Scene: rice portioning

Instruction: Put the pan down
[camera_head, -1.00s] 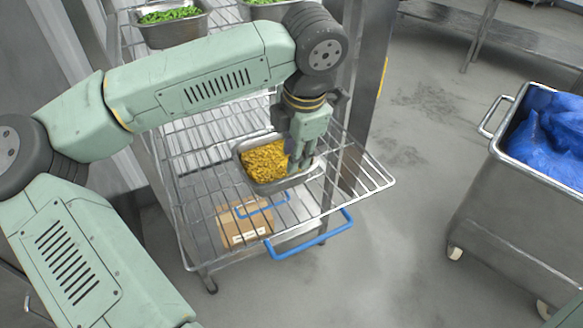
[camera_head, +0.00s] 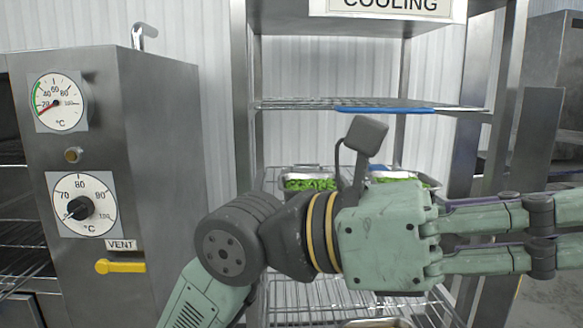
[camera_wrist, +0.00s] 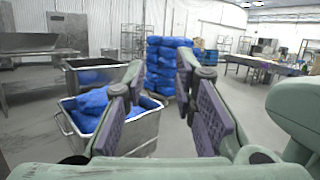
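My gripper (camera_head: 560,233) extends to the right across the front of the rack in the head view. The wrist view shows my gripper (camera_wrist: 158,72) with its two fingers spread apart and nothing between them. A metal pan rim (camera_head: 378,322) shows at the bottom edge of the head view, on the lower wire shelf (camera_head: 310,298). Most of this pan is cut off, so its contents cannot be seen. It is apart from my gripper.
Two pans of green food (camera_head: 310,184) (camera_head: 395,178) sit on the middle rack shelf, partly behind my arm. A steel cabinet with dials (camera_head: 120,140) stands at left. The wrist view shows bins with blue bags (camera_wrist: 92,105) and open floor.

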